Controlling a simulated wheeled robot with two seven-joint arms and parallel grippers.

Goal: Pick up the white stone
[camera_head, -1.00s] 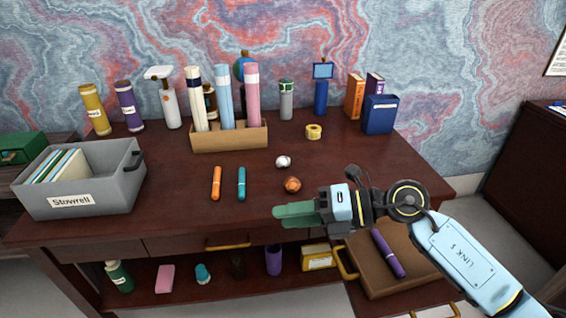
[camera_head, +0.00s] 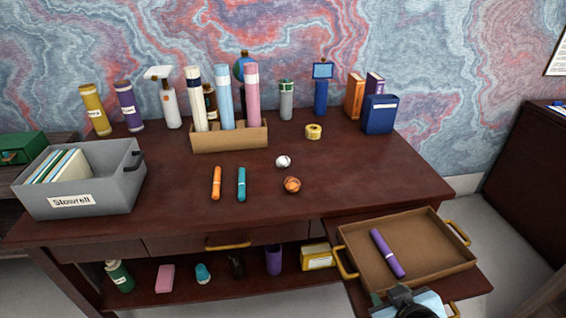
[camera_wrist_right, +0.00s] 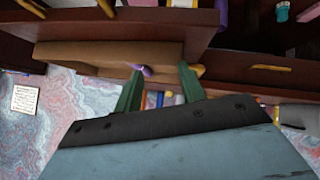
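The white stone (camera_head: 283,161) is a small, pale, rounded lump on the middle of the desk (camera_head: 200,170). In the head view only part of my right arm shows at the bottom edge, near the brown tray (camera_head: 432,271), well in front and to the right of the white stone. My left gripper is out of view.
An orange marker (camera_head: 216,183) and a teal marker (camera_head: 241,184) lie left of the stones. A yellow tape roll (camera_head: 313,131) sits behind. A grey bin (camera_head: 98,199) stands at the left, a tube holder (camera_head: 229,138) at the back. A purple marker (camera_head: 387,253) lies in the tray.

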